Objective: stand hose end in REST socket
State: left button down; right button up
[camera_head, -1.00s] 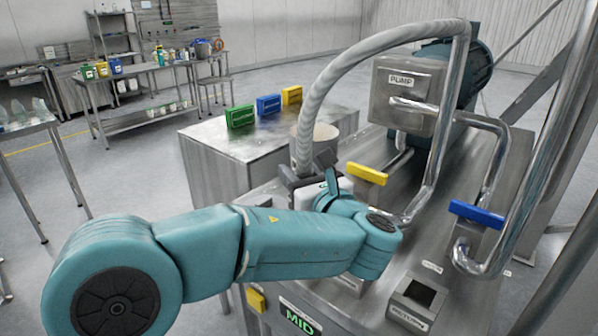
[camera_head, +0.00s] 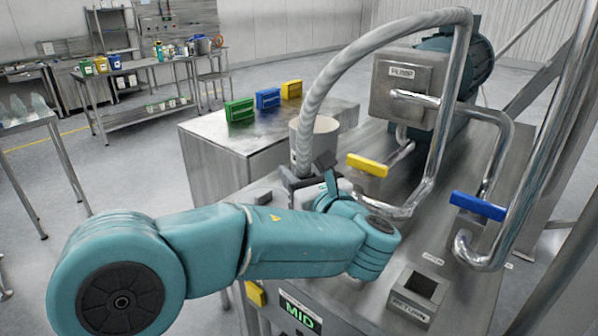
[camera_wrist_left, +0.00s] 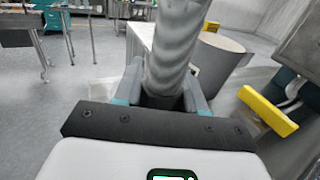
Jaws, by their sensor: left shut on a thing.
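The grey ribbed hose (camera_head: 335,72) arches from the pump pipework at the upper right down to my left gripper (camera_head: 304,178). The gripper is shut on the hose near its lower end, and the hose stands about upright between the fingers. In the left wrist view the hose (camera_wrist_left: 176,45) rises from between the two fingers (camera_wrist_left: 163,90). The hose's tip is hidden behind the gripper and arm. A square socket labelled RETURN (camera_head: 416,293) is open and empty at the front right. I cannot make out a REST socket; my left arm covers part of the bench top. My right gripper is not in view.
A pump box (camera_head: 405,90) with bent steel pipes stands at the back. A yellow handle (camera_head: 367,165) and a blue handle (camera_head: 478,206) stick out nearby. A pale cylindrical container (camera_head: 322,138) stands just behind the hose. Green, blue and yellow blocks (camera_head: 268,99) stand on the side table.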

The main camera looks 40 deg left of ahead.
pick_arm(q)
jog(key=shift+f, duration=0.4)
jog(key=c, duration=0.6)
grip_release()
jog(key=shift+o, duration=0.2)
notch_tip(320, 180, up, 13)
jog(key=p, duration=1.1)
jog(key=shift+p, duration=0.4)
jog(key=shift+s, duration=0.1)
